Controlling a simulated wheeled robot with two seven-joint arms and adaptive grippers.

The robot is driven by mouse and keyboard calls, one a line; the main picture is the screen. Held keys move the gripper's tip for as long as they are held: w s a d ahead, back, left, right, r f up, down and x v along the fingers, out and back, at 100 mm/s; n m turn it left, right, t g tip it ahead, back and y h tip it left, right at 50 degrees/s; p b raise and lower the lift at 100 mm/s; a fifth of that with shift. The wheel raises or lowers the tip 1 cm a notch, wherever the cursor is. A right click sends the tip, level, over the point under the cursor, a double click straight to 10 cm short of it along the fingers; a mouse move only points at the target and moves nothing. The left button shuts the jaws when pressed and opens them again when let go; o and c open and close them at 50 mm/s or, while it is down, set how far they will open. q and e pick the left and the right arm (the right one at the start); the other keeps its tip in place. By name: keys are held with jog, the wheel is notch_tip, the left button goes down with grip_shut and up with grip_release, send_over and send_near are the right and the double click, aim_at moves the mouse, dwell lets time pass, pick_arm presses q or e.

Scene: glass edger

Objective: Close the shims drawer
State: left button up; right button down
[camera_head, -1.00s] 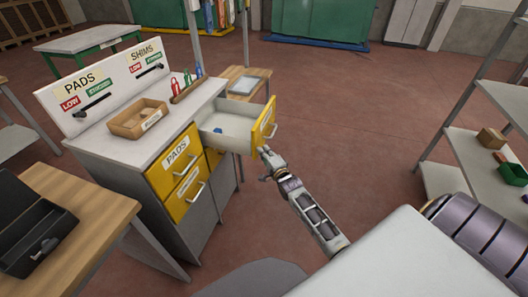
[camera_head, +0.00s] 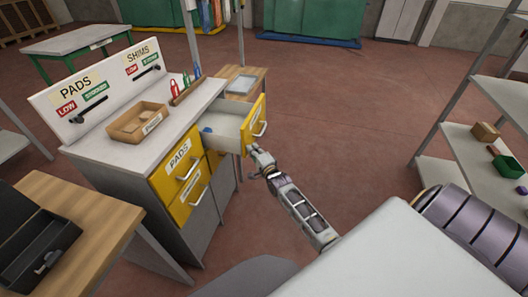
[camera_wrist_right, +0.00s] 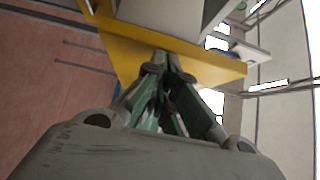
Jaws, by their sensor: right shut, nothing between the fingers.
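The shims drawer (camera_head: 226,124) sticks out of the upper right of the grey cabinet, partly open, with a yellow front (camera_head: 254,121) and a metal handle (camera_head: 260,124). A small blue item lies inside it. My right gripper (camera_head: 256,153) is shut and empty at the lower edge of the yellow front. In the right wrist view its fingertips (camera_wrist_right: 168,58) are together against or very close to the yellow panel (camera_wrist_right: 190,50); I cannot tell if they touch. My left gripper is not in view.
The yellow pads drawer (camera_head: 177,159) beside it is shut. A wooden box (camera_head: 138,122) stands on the cabinet top under the PADS and SHIMS board (camera_head: 108,88). A wooden table (camera_head: 75,215) is at the left, a shelf (camera_head: 475,165) at the right. The floor between is clear.

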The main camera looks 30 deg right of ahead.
aim_at(219, 141)
jog(key=w+a+b, duration=0.1)
jog(key=w+a, duration=0.2)
jog(key=w+a+b, duration=0.1)
jog(key=w+a, duration=0.2)
jog(key=w, duration=0.1)
jog(key=shift+w, duration=0.1)
jog(key=w+a+b, duration=0.1)
jog(key=w+a, duration=0.3)
jog(key=shift+w+b, duration=0.25)
jog(key=shift+b, duration=0.15)
jog(key=shift+w+a, duration=0.1)
jog(key=shift+w, duration=0.1)
jog(key=shift+w+a, duration=0.2)
jog(key=shift+a, duration=0.05)
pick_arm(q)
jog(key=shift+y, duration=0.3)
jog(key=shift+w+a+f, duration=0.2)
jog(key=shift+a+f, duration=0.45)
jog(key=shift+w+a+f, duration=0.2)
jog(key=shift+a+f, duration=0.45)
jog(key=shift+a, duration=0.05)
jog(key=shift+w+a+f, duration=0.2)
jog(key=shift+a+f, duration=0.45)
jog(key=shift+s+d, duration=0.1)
pick_arm(e)
jog(key=shift+s+d, duration=0.1)
